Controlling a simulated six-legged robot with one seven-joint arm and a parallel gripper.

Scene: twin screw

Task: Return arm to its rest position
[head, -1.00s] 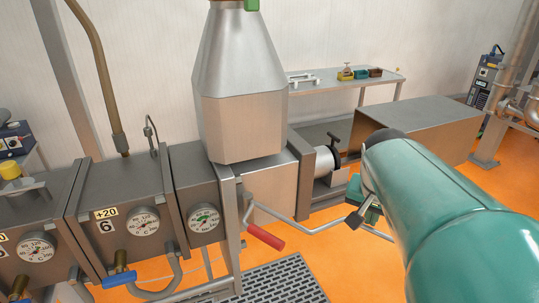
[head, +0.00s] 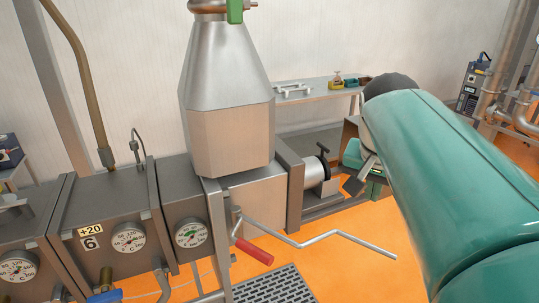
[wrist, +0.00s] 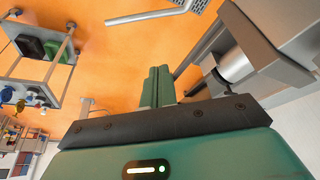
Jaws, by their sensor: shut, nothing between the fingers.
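My green arm fills the right side of the head view. My gripper (head: 354,187) shows partly below the dark wrist joint, with its dark fingertips pointing down and left. In the wrist view its green fingers (wrist: 158,84) are shut together with nothing between them. The gripper is up and apart from the bent metal crank (head: 335,238) with the red handle (head: 254,251). The crank's far end hangs clear over the orange floor. The upper part of the gripper is hidden behind my arm.
A steel hopper (head: 228,100) stands on the machine, whose boxes carry dials (head: 193,234). A side shelf (head: 306,94) holds small items behind my arm. A round metal cylinder (head: 313,173) sits near my gripper. Orange floor (head: 350,270) is open at front right.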

